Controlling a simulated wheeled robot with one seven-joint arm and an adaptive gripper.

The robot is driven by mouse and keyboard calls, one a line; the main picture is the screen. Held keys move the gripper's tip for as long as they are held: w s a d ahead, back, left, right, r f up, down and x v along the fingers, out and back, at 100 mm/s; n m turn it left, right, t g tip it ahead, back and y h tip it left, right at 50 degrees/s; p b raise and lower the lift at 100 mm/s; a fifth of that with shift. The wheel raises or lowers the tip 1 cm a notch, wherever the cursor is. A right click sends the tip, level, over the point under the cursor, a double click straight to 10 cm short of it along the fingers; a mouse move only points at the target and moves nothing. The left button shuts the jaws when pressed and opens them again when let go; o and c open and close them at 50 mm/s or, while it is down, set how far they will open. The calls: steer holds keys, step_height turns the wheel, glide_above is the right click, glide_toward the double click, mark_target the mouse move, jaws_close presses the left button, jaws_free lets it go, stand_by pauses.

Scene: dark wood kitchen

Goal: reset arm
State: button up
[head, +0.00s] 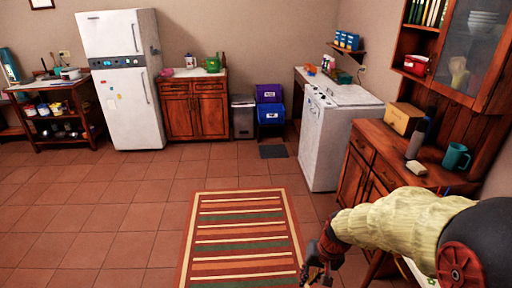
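My arm comes in from the lower right of the head view, in a pale yellow ribbed sleeve. My gripper (314,276) is at its end, low in the picture, in front of the right edge of the striped rug as seen from here. It is small and dark, and I cannot tell whether its fingers are open or shut. I see no object clearly held in it.
A wooden cabinet (373,149) stands right, bearing a teal mug (455,158), a grey bottle (416,140) and a wooden box (402,118). A white appliance (325,145) stands beyond it. A fridge (128,95) stands at the back. The tiled floor (120,215) at left is clear.

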steer(key=s+d+r+n+t+h, duration=0.1)
steer(key=s+r+t, duration=0.1)
steer(key=s+r, duration=0.6)
steer(key=s+d+r+t+h, duration=0.1)
steer(key=s+d+r+t, duration=0.1)
steer(key=s+r, duration=0.7)
steer(key=shift+r+n, duration=0.4)
steer(key=shift+r, duration=1.8)
